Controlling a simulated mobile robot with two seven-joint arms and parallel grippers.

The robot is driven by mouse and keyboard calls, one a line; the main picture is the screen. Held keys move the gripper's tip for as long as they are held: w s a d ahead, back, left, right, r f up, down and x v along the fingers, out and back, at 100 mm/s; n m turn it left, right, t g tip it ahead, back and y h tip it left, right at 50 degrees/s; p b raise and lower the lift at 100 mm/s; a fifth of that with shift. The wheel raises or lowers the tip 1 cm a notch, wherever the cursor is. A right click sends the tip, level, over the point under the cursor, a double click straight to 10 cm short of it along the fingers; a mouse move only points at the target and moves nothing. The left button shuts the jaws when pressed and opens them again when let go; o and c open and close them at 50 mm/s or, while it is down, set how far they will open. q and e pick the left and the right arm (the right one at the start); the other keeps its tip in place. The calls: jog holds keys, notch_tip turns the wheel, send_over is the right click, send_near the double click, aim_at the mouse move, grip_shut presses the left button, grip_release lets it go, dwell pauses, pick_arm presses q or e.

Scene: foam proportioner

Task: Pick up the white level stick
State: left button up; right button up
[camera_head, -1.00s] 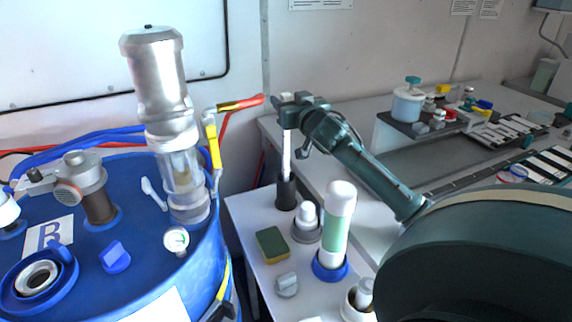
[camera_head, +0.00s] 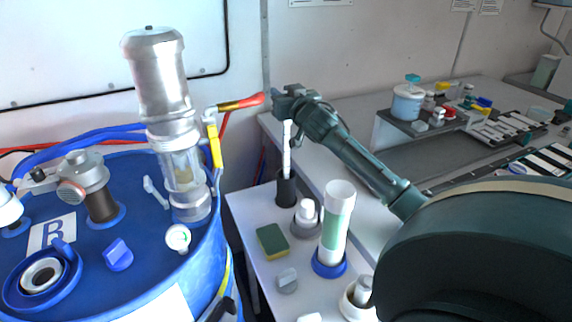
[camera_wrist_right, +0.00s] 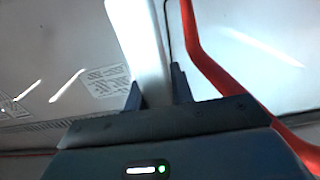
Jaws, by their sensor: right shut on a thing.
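The white level stick (camera_head: 287,150) stands nearly upright, its lower end inside a black cylindrical holder (camera_head: 286,189) on the white table. My right gripper (camera_head: 287,112) is at the stick's upper end and shut on it; the gripper hides the very top. In the right wrist view the stick (camera_wrist_right: 143,45) runs as a thick white bar between the two dark fingers (camera_wrist_right: 157,92). How deep the stick sits in the holder is hidden by the holder wall. My left gripper is not in view.
A blue drum (camera_head: 190,275) with a tall metal and glass fitting (camera_head: 160,85) stands left. A red-yellow handle (camera_head: 240,104) is close to the gripper's left. A white-green cylinder (camera_head: 337,225), a sponge (camera_head: 272,240) and small caps share the table.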

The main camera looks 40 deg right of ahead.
grip_shut()
jog(key=shift+r, duration=0.15)
notch_tip(320, 180, up, 18)
jog(key=shift+b, duration=0.45)
dwell(0.4)
notch_tip(320, 180, up, 12)
jog(key=shift+p, duration=0.45)
dwell(0.4)
